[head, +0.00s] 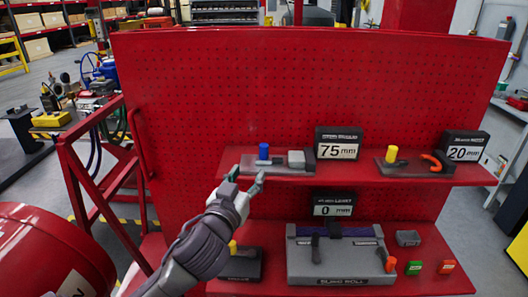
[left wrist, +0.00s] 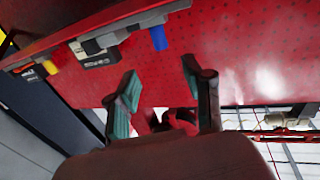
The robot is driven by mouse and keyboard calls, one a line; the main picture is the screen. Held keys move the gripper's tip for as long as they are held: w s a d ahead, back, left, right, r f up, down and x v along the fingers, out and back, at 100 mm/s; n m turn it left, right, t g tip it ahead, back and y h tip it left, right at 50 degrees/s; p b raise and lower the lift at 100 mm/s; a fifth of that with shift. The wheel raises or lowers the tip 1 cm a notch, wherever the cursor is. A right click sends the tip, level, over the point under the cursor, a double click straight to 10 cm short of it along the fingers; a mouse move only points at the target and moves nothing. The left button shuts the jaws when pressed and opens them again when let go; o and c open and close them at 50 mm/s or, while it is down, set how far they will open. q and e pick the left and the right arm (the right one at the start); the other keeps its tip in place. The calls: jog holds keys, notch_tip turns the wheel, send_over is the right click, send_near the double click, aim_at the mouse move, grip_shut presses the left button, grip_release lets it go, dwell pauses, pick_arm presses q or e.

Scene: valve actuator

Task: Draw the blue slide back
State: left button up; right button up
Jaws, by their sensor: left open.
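The blue slide's upright blue knob (head: 263,151) stands on a low grey slide unit (head: 247,164) on the upper shelf, left of a display reading 75 mm (head: 338,145). In the left wrist view the blue knob (left wrist: 158,38) hangs near the top, beyond the fingers, with the picture turned over. My left gripper (head: 246,180) is just in front of and below the shelf's left end. It is open and empty, and its two green-tipped fingers (left wrist: 160,88) stand apart from the knob. My right gripper is in neither view.
A yellow-knobbed unit (head: 391,154) with a 20 mm display (head: 466,147) stands at the shelf's right. Below, a grey unit (head: 340,261) with a dark blue bar sits on the lower shelf under a 0 mm display (head: 333,204). A red pegboard (head: 300,90) closes the back.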

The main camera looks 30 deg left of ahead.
aim_at(262, 151)
pick_arm(q)
jog(key=b+x, duration=0.7)
jog(key=x, duration=0.5)
jog(key=shift+w+a+f, duration=0.1)
jog(key=shift+w+f, duration=0.05)
jog(key=shift+w, duration=0.05)
jog(key=shift+w+a, duration=0.15)
jog(key=shift+w, duration=0.3)
grip_shut()
